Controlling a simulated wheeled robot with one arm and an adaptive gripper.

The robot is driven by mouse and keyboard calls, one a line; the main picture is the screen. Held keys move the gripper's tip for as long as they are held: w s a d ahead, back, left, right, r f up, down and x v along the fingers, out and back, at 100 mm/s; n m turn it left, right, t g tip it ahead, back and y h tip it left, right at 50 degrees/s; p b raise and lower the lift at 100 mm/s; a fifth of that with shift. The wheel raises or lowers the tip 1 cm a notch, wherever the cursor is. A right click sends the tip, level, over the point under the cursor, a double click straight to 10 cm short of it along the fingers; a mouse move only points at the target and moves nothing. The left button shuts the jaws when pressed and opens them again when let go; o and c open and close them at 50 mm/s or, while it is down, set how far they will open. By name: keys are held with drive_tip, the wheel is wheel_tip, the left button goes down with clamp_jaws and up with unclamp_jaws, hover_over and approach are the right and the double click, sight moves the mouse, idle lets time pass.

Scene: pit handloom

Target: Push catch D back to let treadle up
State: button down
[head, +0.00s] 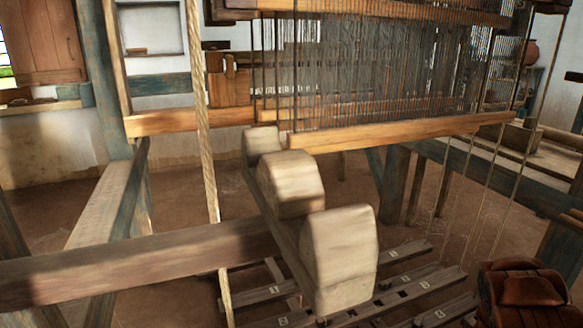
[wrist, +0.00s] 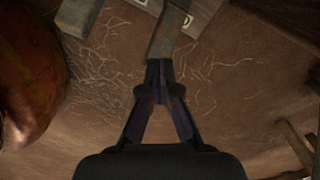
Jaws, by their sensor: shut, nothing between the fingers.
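My gripper (wrist: 160,68) shows in the wrist view with its fingers shut and empty. Its tips reach the near end of a grey wooden bar (wrist: 168,33); I cannot tell if they touch it. My gripper does not show in the head view.
A large pale wooden beam with blocks (head: 340,258) hides part of the treadles. A thick crossbeam (head: 140,258) and a hanging rope (head: 205,120) stand at left. A reddish-brown rounded thing (head: 522,295) is at lower right. Cords hang at right. Bare earth floor (wrist: 225,90) lies around my gripper.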

drive_tip(key=shift+s+d+r+p, duration=0.1)
drive_tip(key=shift+s+r+p, duration=0.15)
drive_tip(key=shift+r, duration=0.5)
drive_tip(key=shift+s+a+r+p, duration=0.15)
drive_tip(key=shift+r+p, duration=0.25)
drive_tip(key=shift+r, duration=0.35)
drive_tip(key=shift+s+d+r+p, duration=0.2)
drive_tip(key=shift+r+p, duration=0.1)
drive_tip(key=shift+r, duration=0.45)
